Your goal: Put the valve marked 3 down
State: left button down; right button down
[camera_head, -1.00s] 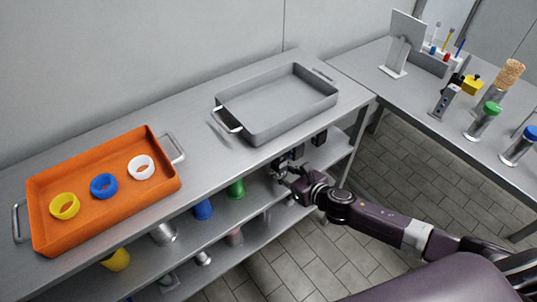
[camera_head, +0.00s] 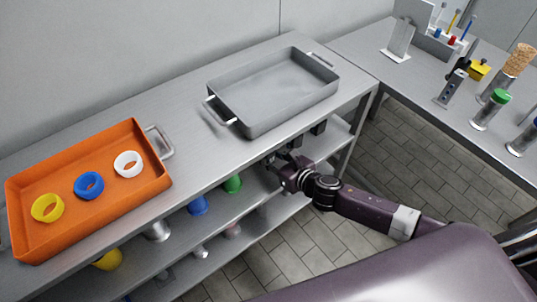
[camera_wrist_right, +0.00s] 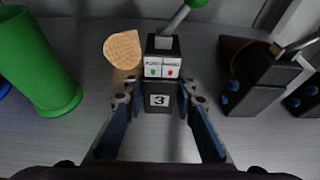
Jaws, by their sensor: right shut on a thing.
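The valve marked 3 (camera_wrist_right: 160,88) is a dark block with a white number label, a green and a red mark, and a green-tipped lever (camera_wrist_right: 178,18). My right gripper (camera_wrist_right: 160,106) is shut on it, one finger on each side, in the right wrist view. The label faces the camera. In the head view my right gripper (camera_head: 276,161) reaches in at the upper shelf below the bench top, and the valve is hard to make out there. I cannot tell whether its base touches the shelf. My left gripper is not in view.
A green cup (camera_wrist_right: 38,62) stands left of the valve and a waffle-like piece (camera_wrist_right: 123,50) lies behind-left. Another dark valve (camera_wrist_right: 258,78) is close on the right. Above, the bench holds a grey tray (camera_head: 246,126) and an orange tray (camera_head: 110,203) with three rings.

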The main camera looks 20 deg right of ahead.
jog(key=c, duration=1.7)
grip_release()
jog(key=shift+f, duration=0.1)
jog(key=shift+o, duration=0.6)
jog(key=shift+d, duration=0.1)
jog(key=shift+r, duration=0.2)
jog(key=shift+s+d, duration=0.15)
jog(key=shift+s, duration=0.25)
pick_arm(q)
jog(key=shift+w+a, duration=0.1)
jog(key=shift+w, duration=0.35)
pick_arm(e)
jog(key=v, duration=1.1)
jog(key=shift+r, duration=0.1)
